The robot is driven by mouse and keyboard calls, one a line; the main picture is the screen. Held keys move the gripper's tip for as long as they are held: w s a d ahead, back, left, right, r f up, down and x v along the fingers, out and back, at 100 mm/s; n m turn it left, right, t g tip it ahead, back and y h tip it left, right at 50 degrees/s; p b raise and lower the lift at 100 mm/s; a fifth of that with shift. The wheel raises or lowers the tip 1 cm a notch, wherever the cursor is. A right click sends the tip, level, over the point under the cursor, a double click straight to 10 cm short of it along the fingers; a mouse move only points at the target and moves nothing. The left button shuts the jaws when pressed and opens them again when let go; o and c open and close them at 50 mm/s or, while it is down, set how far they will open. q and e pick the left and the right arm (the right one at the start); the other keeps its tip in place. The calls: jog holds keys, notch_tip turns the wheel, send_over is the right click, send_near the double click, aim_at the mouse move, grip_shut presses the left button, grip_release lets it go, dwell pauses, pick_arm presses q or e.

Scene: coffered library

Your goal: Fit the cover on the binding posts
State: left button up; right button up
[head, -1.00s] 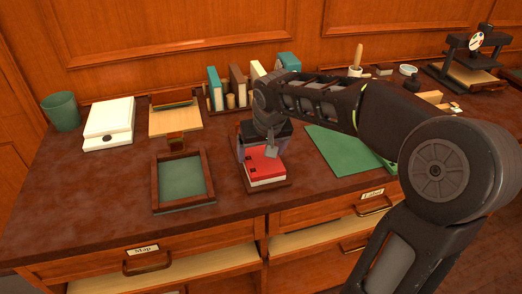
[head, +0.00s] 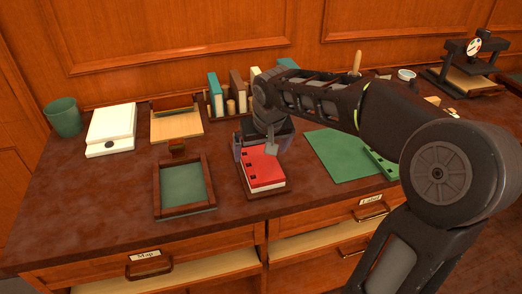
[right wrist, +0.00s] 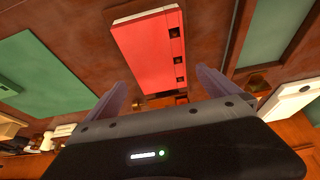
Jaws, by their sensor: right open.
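A red cover (head: 264,170) with several dark square marks along its left edge lies on a white block of pages in a small wooden tray (head: 268,192). It also shows in the right wrist view (right wrist: 148,55), with the marks along its right edge. I cannot tell whether posts fill these marks. My right gripper (head: 258,147) is open at the far end of the cover; in the right wrist view its two fingers (right wrist: 160,86) are apart with nothing between them. The gripper hides the cover's far end in the head view. My left gripper is not in view.
A wooden frame with a green floor (head: 182,182) stands left of the tray. A green mat (head: 335,158) with a green piece (head: 382,163) lies to the right. Behind are a book rack (head: 217,113), a white box (head: 111,130) and a green cup (head: 63,115). The left counter front is clear.

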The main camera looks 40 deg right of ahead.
jog(key=shift+r+p, duration=0.9)
jog(key=shift+r, duration=0.6)
